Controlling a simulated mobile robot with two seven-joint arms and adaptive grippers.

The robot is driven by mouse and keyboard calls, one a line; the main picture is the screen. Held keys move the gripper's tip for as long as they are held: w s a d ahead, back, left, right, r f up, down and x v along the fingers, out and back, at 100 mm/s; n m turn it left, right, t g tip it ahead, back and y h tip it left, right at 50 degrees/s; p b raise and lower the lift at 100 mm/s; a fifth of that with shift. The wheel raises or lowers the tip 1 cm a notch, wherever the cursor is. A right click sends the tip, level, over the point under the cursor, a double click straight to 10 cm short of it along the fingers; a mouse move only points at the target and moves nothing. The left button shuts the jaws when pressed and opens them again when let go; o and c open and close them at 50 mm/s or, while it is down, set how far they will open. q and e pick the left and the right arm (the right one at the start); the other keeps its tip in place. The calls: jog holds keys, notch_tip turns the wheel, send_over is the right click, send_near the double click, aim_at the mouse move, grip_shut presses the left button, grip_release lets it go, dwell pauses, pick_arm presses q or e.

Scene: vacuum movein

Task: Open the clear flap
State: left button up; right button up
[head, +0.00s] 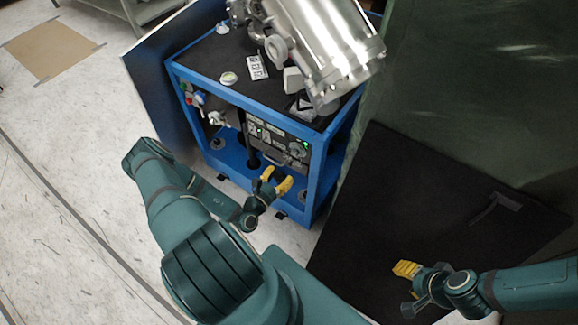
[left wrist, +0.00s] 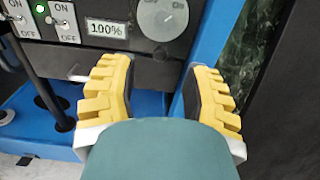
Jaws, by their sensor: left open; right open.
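I cannot make out a clear flap in either view. The blue cart's dark control panel (head: 277,143) faces me, and its switches, a label reading 100% and a round knob (left wrist: 163,17) show in the left wrist view. My left gripper (head: 278,181) is in front of the cart, just below the panel. In the left wrist view my left gripper (left wrist: 160,88) is open with nothing between its yellow fingers, beside the cart's right blue post. My right gripper (head: 407,268) is open and apart from the cart, over the dark mat at the lower right.
A shiny metal vessel (head: 325,45) stands on the cart's black top (head: 213,58). A dark mat (head: 400,200) lies right of the cart, with a dark green surface (head: 470,90) behind it. Pale floor (head: 70,150) is clear at left, with a brown sheet (head: 52,50).

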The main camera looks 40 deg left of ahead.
aim_at(289, 166)
pick_arm(q)
jog(key=shift+w+a+b, duration=0.15)
jog(key=shift+w+b, duration=0.05)
jog(key=shift+w, duration=1.1)
jog(key=shift+w+a+b, duration=0.1)
jog(key=shift+w+b, duration=0.05)
jog(key=shift+w, duration=1.15)
